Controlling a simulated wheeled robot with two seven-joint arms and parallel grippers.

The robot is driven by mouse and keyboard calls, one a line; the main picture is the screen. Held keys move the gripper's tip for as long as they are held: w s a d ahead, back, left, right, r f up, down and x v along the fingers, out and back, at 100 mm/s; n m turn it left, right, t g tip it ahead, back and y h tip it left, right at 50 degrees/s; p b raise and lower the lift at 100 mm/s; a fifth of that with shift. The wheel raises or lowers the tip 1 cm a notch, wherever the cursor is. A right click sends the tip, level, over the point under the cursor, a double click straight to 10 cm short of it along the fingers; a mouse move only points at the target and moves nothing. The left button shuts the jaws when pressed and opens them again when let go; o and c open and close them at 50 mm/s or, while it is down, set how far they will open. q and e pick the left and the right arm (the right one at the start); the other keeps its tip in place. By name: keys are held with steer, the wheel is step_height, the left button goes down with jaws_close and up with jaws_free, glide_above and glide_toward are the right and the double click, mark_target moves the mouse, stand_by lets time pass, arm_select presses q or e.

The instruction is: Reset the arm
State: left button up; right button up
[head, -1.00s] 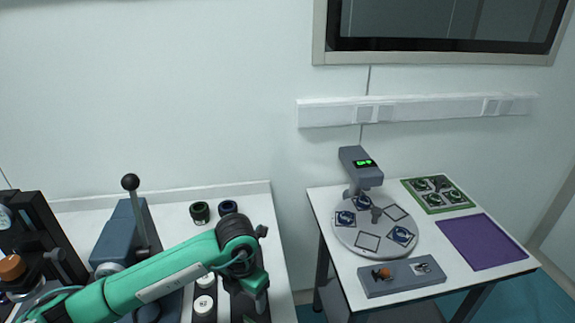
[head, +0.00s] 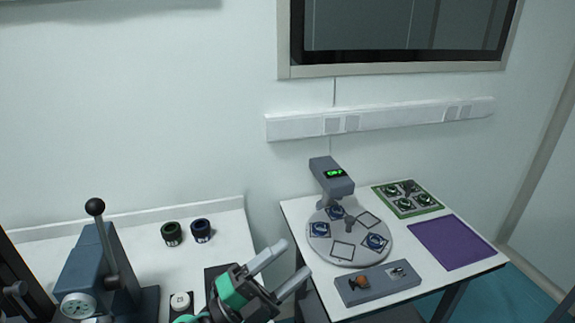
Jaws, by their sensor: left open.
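My left gripper (head: 284,271) shows at the bottom middle of the head view. Its two pale fingers are spread apart and point up and to the right, with nothing between them. It is in front of the gap between the left table and the right table. The teal and black wrist shows below it, and the rest of the arm runs out of the bottom edge. My right gripper is not in the picture.
The right table holds a round grey turntable (head: 318,248), a grey display post (head: 331,178), a green tray (head: 381,199), a purple mat (head: 451,242) and a grey block (head: 378,290). The left table (head: 205,260) holds a lever press (head: 92,262) and two dark jars (head: 172,234).

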arm_select(q)
steer(key=w+a+f+n+t+y, duration=0.25)
steer(key=a+n+t+y, duration=0.3)
steer(key=n+y, duration=0.3)
steer(key=w+a+f+n+t+y, duration=0.2)
steer(key=a+f+n+t+y, duration=0.15)
steer(key=a+n+y, duration=0.5)
steer(key=s+a+f+n+g+y, duration=0.3)
steer(key=a+f+n+g+y, duration=0.25)
steer(key=f, duration=0.55)
steer(key=s+a+f+n+g+h, duration=0.1)
steer(key=s+a+f+n+g, duration=0.1)
steer(key=s+f+g, duration=0.65)
steer(key=s+a+f+n+g+h, duration=0.1)
steer(key=s+f+n+g, duration=0.3)
steer(key=s, duration=0.7)
step_height(320, 180, down, 32)
steer(key=m, duration=0.2)
steer(key=s+a+f+g, duration=0.1)
steer(key=s+a+f, duration=0.2)
steer(key=s+f, duration=1.6)
steer(key=shift+s+a+f, duration=0.2)
steer(key=shift+s+f, duration=0.1)
steer(key=shift+s, duration=0.15)
